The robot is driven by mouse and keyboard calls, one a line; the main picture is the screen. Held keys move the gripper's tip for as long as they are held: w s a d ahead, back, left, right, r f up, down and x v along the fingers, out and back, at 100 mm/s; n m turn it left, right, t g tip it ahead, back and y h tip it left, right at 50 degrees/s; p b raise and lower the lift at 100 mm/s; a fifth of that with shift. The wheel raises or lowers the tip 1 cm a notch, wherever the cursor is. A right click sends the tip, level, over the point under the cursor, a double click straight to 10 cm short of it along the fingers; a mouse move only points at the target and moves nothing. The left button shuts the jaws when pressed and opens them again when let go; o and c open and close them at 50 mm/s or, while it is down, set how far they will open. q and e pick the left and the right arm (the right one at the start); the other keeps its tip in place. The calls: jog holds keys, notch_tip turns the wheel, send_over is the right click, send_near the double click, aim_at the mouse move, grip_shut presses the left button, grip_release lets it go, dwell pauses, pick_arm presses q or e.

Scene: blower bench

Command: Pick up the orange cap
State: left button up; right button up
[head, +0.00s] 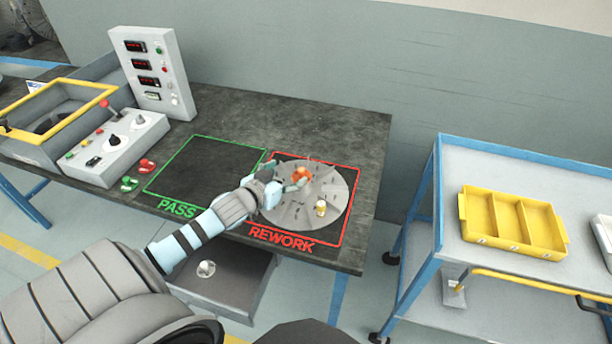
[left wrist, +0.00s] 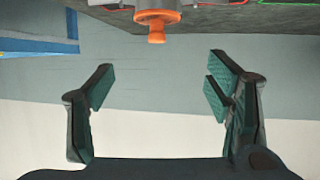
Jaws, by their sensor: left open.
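The orange cap (head: 301,173) sits on a round grey disc (head: 334,188) in the red-outlined REWORK area. My left gripper (head: 284,177) reaches in over the disc from the left, with its fingers spread close to the cap. The cap also shows at the top of the left wrist view (left wrist: 157,20), centred across the gap but beyond the fingertips. In that view my left gripper (left wrist: 158,82) is open, with nothing between its fingers. I cannot tell whether a finger touches the cap. My right gripper is not in view.
A small pale-and-tan piece (head: 321,208) stands on the disc near the cap. The green-outlined PASS area (head: 197,172) is empty. A control box (head: 115,145) and an upright panel (head: 152,72) stand at left. A blue cart at right holds a yellow divided tray (head: 475,217).

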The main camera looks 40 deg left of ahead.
aim_at(299, 173)
pick_arm(q)
jog(key=b+x, duration=0.1)
jog(key=x, duration=0.2)
jog(key=f+b+x, duration=0.1)
jog(key=x, duration=0.2)
jog(key=b+x, duration=0.1)
jog(key=x, duration=0.2)
jog(key=shift+s+d+f, duration=0.15)
jog(key=shift+f, duration=0.3)
jog(key=shift+r, duration=0.15)
jog(key=shift+c, duration=0.3)
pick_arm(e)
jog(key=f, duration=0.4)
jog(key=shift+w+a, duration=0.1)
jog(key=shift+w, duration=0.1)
pick_arm(q)
jog(key=c, duration=1.4)
